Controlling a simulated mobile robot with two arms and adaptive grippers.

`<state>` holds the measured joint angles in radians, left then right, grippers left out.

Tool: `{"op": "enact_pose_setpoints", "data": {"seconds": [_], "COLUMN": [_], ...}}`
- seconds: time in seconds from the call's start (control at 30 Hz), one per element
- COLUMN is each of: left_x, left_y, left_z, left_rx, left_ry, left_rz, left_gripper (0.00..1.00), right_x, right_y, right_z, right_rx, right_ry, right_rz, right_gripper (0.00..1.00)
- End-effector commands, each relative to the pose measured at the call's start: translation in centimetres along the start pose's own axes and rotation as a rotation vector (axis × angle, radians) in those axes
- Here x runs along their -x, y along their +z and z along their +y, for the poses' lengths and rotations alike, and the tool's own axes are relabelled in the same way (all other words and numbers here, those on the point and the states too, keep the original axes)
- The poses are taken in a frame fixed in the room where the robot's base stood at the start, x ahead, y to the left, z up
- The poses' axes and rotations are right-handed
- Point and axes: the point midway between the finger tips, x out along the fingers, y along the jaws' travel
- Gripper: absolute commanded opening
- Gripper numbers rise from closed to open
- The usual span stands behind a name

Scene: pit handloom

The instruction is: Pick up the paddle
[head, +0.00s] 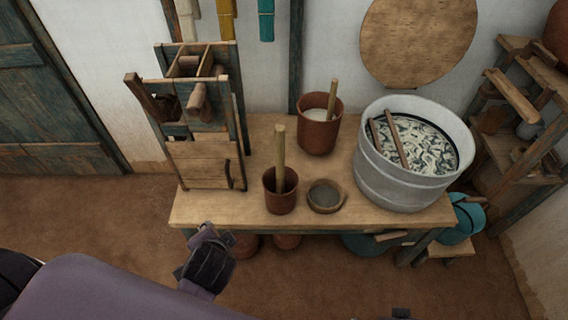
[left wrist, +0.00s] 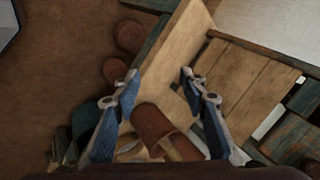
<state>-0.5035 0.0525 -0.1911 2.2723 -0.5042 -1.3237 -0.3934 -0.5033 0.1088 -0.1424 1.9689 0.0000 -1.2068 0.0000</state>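Several wooden sticks could be the paddle; I cannot tell their lower ends. One handle (head: 280,146) stands upright in the small brown pot (head: 280,197) at the table's front. Another handle (head: 332,98) leans in the larger brown pot (head: 318,133) behind. Long sticks (head: 396,140) lie across the grey tub (head: 401,185). My left gripper (head: 205,231) is at the table's front left edge, apart from all of them. In the left wrist view its fingers (left wrist: 158,74) are spread and empty. A small dark part at the head view's bottom edge may be my right gripper.
The wooden table (head: 224,208) has bare room at its front left. A wooden frame (head: 200,165) stands at its left end. A shallow bowl (head: 326,196) sits beside the small pot. Shelves (head: 520,150) stand at the right. Pots and a teal bucket (head: 462,220) are lower down.

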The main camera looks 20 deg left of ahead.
Motion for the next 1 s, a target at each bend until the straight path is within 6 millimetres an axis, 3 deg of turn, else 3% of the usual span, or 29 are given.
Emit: {"op": "enact_pose_setpoints", "data": {"seconds": [0.2,0.37,0.5,0.7,0.8,1.0], "left_x": [-0.7,-0.1,1.1,3.6,4.5,5.3], "left_y": [-3.4,-7.3,-11.8,-18.6,-21.0,-23.4], "left_z": [-4.9,-6.9,-7.5,-6.2,-5.0,-4.0], "left_rx": [-0.442,-0.804,-1.139,-1.589,-1.749,-1.895], "left_ry": [-0.298,-0.507,-0.690,-0.933,-1.023,-1.108], "left_rz": [-0.028,-0.075,-0.134,-0.237,-0.285,-0.337], "left_gripper": [0.39,0.39,0.39,0.39,0.39,0.39], "right_x": [-8.5,-13.8,-17.4,-20.3,-20.8,-21.1], "right_y": [4.8,9.8,14.7,21.8,24.3,26.5], "right_z": [-0.4,-0.7,-0.9,-1.0,-1.0,-0.9], "right_rx": [0.008,0.014,0.021,0.029,0.032,0.035], "right_ry": [-0.006,-0.009,-0.012,-0.015,-0.016,-0.016], "right_rz": [-0.048,-0.079,-0.105,-0.139,-0.148,-0.157], "right_gripper": [1.00,1.00,1.00,1.00,1.00,1.00]}}
